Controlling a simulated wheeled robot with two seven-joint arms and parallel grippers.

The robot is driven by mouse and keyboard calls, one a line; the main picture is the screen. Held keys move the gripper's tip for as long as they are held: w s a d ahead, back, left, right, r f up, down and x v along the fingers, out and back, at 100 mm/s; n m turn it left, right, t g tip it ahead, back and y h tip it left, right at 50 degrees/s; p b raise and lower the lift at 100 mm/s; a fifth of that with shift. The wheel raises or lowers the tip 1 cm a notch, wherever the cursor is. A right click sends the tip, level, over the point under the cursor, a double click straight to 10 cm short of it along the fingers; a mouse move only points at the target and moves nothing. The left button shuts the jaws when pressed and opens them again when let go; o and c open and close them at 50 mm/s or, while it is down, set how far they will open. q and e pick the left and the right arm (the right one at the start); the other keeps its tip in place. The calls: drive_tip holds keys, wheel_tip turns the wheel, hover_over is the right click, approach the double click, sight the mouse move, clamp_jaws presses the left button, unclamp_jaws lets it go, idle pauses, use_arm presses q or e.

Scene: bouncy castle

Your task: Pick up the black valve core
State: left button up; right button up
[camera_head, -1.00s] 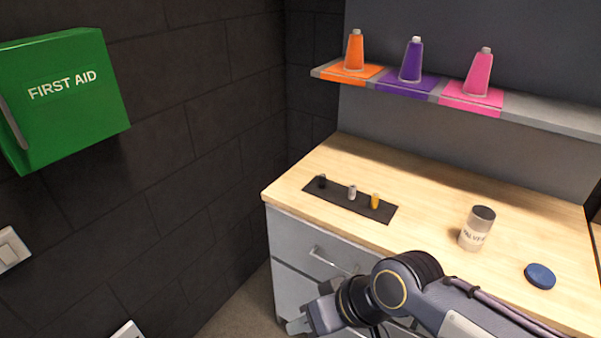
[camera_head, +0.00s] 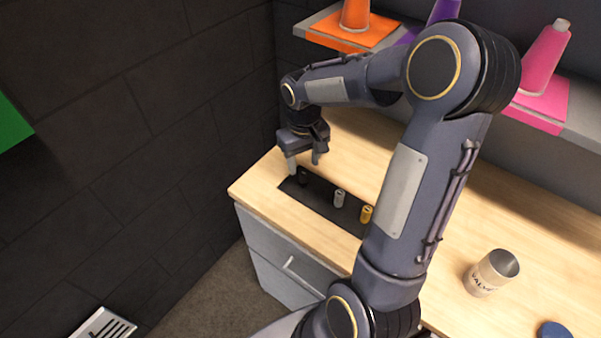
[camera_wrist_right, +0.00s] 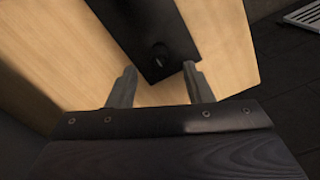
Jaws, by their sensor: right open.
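The black valve core (camera_head: 303,176) stands at the left end of a dark mat (camera_head: 322,199) on the wooden counter. In the right wrist view the black core (camera_wrist_right: 159,58) is a dark round shape on the dark mat (camera_wrist_right: 150,20), ahead of the fingertips and roughly between them. My right gripper (camera_head: 304,168) is open, just above and beside the black core; its two fingers (camera_wrist_right: 157,72) also show apart and empty in the wrist view. A silver valve core (camera_head: 339,198) and a gold valve core (camera_head: 366,214) stand further right on the mat. My left gripper is out of view.
A metal cup (camera_head: 490,273) with lettering and a blue disc (camera_head: 554,331) are on the right of the counter. A shelf above holds orange (camera_head: 355,15), purple and pink (camera_head: 544,58) cones. A dark wall stands close at left.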

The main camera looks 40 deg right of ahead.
sight(304, 173)
wheel_tip(304, 173, down, 6)
drive_tip(key=shift+w+d+p, duration=0.1)
drive_tip(key=shift+p, duration=0.4)
clamp_jaws()
